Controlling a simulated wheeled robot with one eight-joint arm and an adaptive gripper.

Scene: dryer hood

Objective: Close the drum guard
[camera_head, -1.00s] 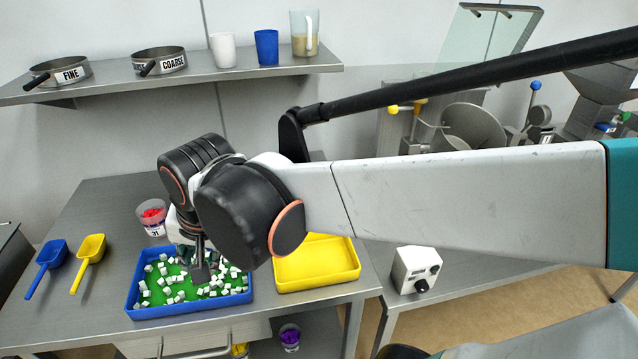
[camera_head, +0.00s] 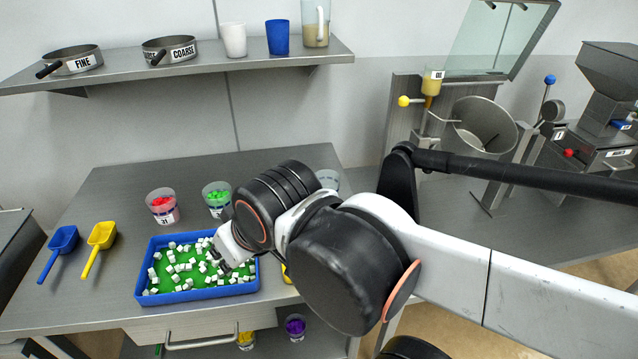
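The drum guard (camera_head: 487,42) is a clear panel in a grey frame at the top right. It is raised and tilted back above the drum, with a dark handle at its upper edge, partly cut off by the picture. The drum (camera_head: 484,125) is a metal bowl with its mouth uncovered, in a grey machine on the right-hand bench. My gripper (camera_head: 222,262) is far left of the guard, over the blue tray (camera_head: 200,296) of white cubes. It is small and partly hidden by my wrist, so its finger opening is unclear.
My arm spans the picture in front of the right bench. A yellow-knobbed lever (camera_head: 404,101) stands left of the drum, a blue-knobbed lever (camera_head: 549,80) right of it. A hopper machine (camera_head: 610,75) stands farther right. The shelf (camera_head: 180,72) holds pans and cups.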

